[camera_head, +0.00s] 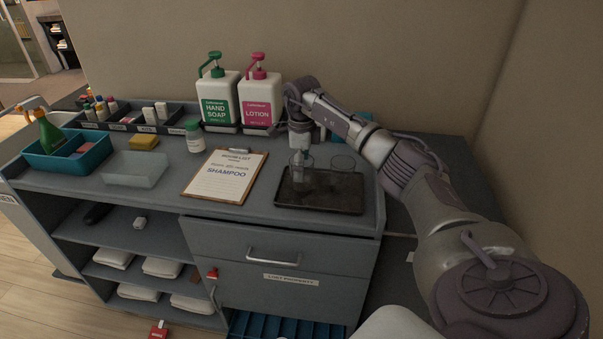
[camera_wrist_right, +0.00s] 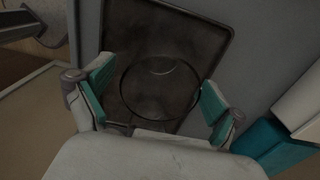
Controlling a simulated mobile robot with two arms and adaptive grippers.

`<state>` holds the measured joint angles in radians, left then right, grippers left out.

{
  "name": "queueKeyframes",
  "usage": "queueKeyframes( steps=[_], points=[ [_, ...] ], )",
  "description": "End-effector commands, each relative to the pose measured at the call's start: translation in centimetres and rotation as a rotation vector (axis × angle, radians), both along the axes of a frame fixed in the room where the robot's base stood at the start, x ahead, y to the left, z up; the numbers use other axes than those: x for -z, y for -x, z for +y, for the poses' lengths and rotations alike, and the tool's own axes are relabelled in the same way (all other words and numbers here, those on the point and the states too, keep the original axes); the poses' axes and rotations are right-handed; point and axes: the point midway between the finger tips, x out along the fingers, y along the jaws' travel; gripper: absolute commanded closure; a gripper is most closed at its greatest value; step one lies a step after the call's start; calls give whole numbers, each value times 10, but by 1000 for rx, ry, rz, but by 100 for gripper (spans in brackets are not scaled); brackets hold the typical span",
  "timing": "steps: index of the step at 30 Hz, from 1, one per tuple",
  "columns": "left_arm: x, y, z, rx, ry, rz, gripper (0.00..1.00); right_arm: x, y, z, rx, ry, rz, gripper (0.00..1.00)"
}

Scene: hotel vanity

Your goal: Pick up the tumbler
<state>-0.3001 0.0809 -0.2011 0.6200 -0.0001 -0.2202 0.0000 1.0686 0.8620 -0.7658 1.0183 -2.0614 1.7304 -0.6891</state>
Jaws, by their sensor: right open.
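Two clear glass tumblers stand upright on the dark tray (camera_head: 335,203) in the head view. The right-hand tumbler (camera_head: 343,166) stands apart from my fingers. The left-hand tumbler (camera_head: 305,174) is partly hidden by my right gripper (camera_head: 301,161), which points down over it. In the right wrist view, the teal-padded fingers of my right gripper (camera_wrist_right: 157,84) are spread wide. A round glass rim (camera_wrist_right: 160,119) shows between them, with no clear contact; I cannot tell which tumbler it is. My left gripper is not in view.
A clipboard (camera_head: 225,180) lies left of the tray. The hand soap (camera_head: 219,99) and lotion (camera_head: 260,100) bottles stand behind. A clear bin (camera_head: 136,169), teal caddy (camera_head: 68,152) and sorted organizer (camera_head: 130,124) fill the left. A wall rises behind the counter.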

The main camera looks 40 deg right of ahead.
Motion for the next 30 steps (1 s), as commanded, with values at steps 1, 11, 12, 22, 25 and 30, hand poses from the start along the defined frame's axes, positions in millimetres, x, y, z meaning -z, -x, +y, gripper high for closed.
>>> queueKeyframes(
  steps=[1,11,12,22,25,30],
  points=[
    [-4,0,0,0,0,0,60,5,0,0,1,-1,2,6],
    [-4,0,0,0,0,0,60,15,0,0,0,1,-2,6],
    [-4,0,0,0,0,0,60,14,0,0,0,0,-1,13],
    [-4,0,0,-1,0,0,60,14,0,0,0,0,-1,68],
    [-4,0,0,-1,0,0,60,14,-1,0,0,0,-3,79],
    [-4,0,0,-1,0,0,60,13,-1,0,0,0,-3,79]
  ],
)
